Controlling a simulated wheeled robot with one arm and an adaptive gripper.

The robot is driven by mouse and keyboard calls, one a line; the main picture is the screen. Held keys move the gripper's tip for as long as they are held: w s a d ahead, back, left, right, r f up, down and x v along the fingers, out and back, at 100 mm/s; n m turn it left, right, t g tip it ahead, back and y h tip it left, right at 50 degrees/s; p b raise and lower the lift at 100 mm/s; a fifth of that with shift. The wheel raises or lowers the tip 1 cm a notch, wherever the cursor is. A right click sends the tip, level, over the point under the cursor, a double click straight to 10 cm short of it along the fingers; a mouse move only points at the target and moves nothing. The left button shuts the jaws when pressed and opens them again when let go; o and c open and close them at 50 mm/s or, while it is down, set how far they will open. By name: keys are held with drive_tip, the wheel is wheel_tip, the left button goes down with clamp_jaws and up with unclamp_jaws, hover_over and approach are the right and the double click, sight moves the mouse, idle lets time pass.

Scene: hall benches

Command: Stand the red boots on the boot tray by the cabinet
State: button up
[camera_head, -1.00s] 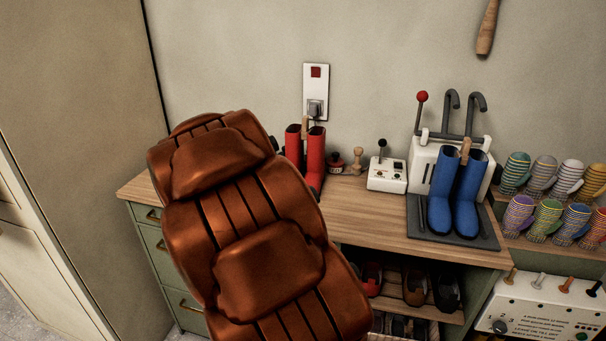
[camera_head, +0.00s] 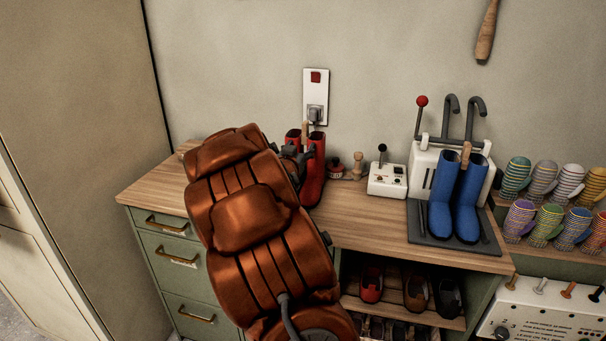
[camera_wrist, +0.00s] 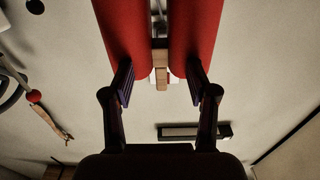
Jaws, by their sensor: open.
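The red boots (camera_head: 315,172) stand upright as a pair at the back of the wooden bench, with a wooden clip (camera_head: 305,134) at their tops. My arm hides part of them in the head view. In the wrist view the red boots (camera_wrist: 125,35) fill the top, with the clip (camera_wrist: 161,75) between the two shafts. My gripper (camera_wrist: 161,86) is open, its fingers apart on the outer sides of the shafts. I cannot tell whether the pads touch them. I cannot make out a boot tray by the tall cabinet (camera_head: 80,120) at left.
Blue boots (camera_head: 455,200) stand on a dark mat (camera_head: 430,236) before a white boot dryer (camera_head: 421,165). A small white control box (camera_head: 387,180) and a stamp (camera_head: 357,165) stand right of the red boots. Shoes sit on shelves below. The left bench end is bare.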

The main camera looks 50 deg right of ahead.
sight(302, 144)
drive_tip(key=shift+p+x, duration=0.35)
drive_tip(key=shift+x, duration=1.6)
drive_tip(key=shift+a+r, duration=0.1)
drive_tip(key=shift+c, duration=0.3)
clamp_jaws()
